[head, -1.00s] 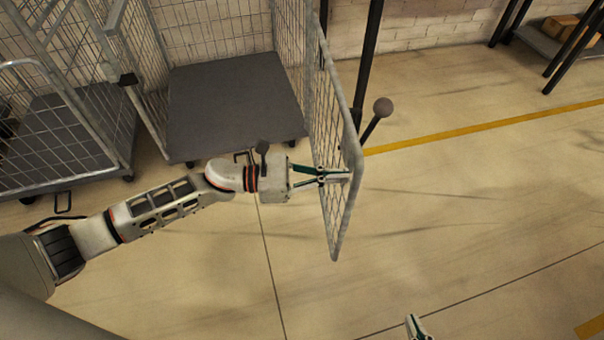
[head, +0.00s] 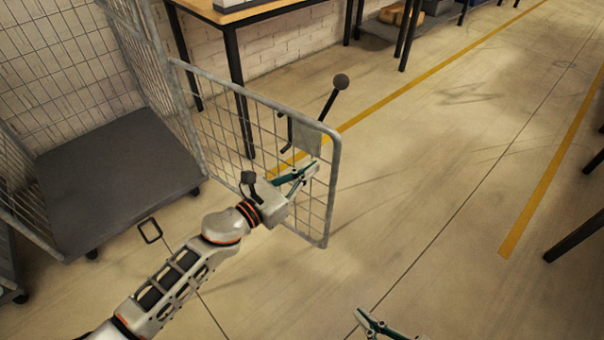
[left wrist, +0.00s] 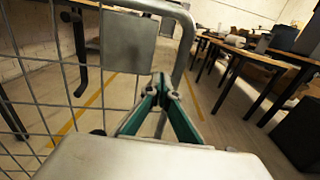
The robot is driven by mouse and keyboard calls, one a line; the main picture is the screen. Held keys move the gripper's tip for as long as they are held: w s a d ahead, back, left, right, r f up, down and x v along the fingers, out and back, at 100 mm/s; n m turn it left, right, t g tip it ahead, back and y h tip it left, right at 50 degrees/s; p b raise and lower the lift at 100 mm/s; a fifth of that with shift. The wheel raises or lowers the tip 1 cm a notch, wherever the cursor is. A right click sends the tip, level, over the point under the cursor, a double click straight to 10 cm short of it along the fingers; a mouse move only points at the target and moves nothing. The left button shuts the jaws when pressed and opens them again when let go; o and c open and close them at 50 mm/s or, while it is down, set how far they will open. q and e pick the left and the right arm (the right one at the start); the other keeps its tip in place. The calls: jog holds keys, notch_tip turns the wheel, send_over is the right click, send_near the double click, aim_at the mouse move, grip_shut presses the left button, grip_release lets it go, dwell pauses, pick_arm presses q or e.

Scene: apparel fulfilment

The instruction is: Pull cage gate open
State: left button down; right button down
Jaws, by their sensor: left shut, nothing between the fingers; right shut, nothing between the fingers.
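The cage gate (head: 331,200) is a grey wire-mesh panel with a tubular frame. It stands swung out from the right side of the cage, whose front is open above the dark base (head: 115,180). A lever with a ball knob (head: 341,82) and a metal plate sit near the gate's outer edge. My left gripper (head: 308,172) is shut and empty, its fingertips at the mesh close to the outer frame tube. In the left wrist view the fingertips (left wrist: 162,88) meet beside the tube and below the plate (left wrist: 128,42); contact is unclear. My right gripper (head: 362,315) is shut at the bottom edge.
A table (head: 235,15) with dark legs stands behind the gate along the brick wall. Shelving with boxes (head: 400,14) is at the back. The floor right of the gate is clear, with yellow lines (head: 430,75). Dark table legs (head: 575,238) show at the right edge.

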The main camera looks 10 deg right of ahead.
dwell(0.3)
pick_arm(q)
jog(key=shift+a, duration=0.15)
jog(key=v, duration=1.1)
jog(key=shift+s+a, duration=0.25)
